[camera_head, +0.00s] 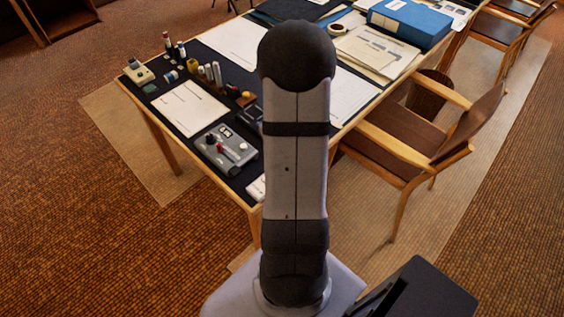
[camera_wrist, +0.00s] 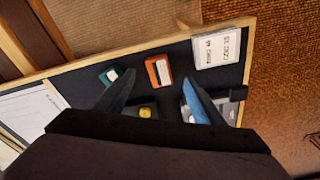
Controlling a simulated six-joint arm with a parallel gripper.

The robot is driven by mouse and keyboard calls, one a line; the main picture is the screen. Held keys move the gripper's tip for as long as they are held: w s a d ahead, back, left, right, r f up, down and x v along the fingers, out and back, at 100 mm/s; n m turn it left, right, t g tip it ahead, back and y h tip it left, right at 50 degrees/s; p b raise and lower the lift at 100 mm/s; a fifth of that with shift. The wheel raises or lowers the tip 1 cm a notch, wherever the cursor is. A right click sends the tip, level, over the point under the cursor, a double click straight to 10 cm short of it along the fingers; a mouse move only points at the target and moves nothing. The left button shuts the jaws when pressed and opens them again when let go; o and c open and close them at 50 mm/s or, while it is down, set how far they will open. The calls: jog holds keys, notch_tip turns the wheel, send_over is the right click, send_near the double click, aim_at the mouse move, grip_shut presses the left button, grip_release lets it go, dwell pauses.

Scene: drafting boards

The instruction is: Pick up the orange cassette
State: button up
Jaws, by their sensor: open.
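The orange cassette (camera_wrist: 158,71) lies on the dark table mat in the wrist view, with a white label on its face. It sits a little beyond my gripper (camera_wrist: 153,85), roughly between the two blue-grey fingers and apart from them. The fingers are spread open with nothing held between them. In the head view I cannot make out the orange cassette or my gripper; my own arm covers the middle of the table.
In the wrist view, a green item (camera_wrist: 111,76) lies left of the cassette and a white box with lettering (camera_wrist: 217,47) lies right. A dark item with a yellow knob (camera_wrist: 146,112) is near the fingers. A grey control box (camera_head: 224,149) and wooden chair (camera_head: 418,143) show in the head view.

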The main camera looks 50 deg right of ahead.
jog(key=shift+w+d+f, duration=0.1)
jog(key=shift+w+f, duration=0.05)
jog(key=shift+f, duration=0.85)
jog(key=shift+w+d+f, duration=0.1)
jog(key=shift+f, duration=0.85)
jog(key=shift+c, duration=0.4)
jog(key=c, duration=1.3)
